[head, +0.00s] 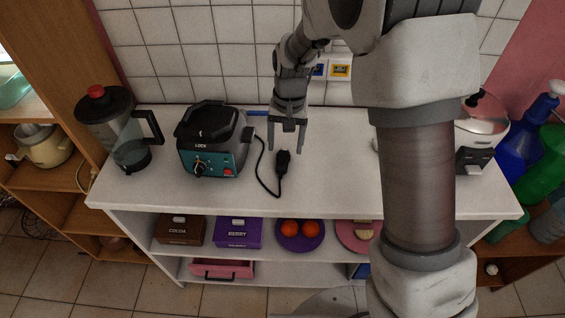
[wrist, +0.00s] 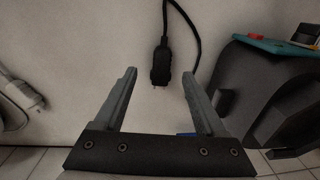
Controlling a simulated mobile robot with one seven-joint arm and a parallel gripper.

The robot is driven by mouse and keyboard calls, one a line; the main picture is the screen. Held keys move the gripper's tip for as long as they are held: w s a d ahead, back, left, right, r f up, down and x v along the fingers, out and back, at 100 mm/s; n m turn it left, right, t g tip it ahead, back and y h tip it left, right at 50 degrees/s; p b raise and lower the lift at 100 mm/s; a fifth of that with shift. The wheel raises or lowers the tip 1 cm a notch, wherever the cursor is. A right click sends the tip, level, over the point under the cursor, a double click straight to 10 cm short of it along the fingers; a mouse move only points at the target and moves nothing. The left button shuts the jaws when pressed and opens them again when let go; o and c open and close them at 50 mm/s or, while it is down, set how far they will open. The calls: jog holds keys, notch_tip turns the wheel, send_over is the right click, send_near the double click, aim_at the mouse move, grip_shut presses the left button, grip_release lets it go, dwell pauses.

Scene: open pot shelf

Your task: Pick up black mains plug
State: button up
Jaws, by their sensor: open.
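The black mains plug (head: 283,160) lies on the white countertop to the right of the teal-and-black appliance, its black cord looping back to that appliance. In the wrist view the plug (wrist: 161,66) lies ahead of the gap between my fingers, its pins facing toward me. My gripper (head: 285,148) is open and empty just above the plug in the head view. In the wrist view both fingers of my gripper (wrist: 160,82) stand apart, with nothing between them. I cannot tell the exact height of the fingers over the counter.
The teal-and-black appliance (head: 212,140) stands close on the left of the plug. A jug with a red knob (head: 115,130) stands at the far left. My arm hides part of the counter's right side, where a white appliance (head: 482,125) stands. The counter (head: 330,165) right of the plug is clear.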

aim_at(282, 164)
jog(key=f, duration=0.7)
jog(key=shift+a+f, duration=0.3)
jog(key=shift+a, duration=0.1)
grip_shut()
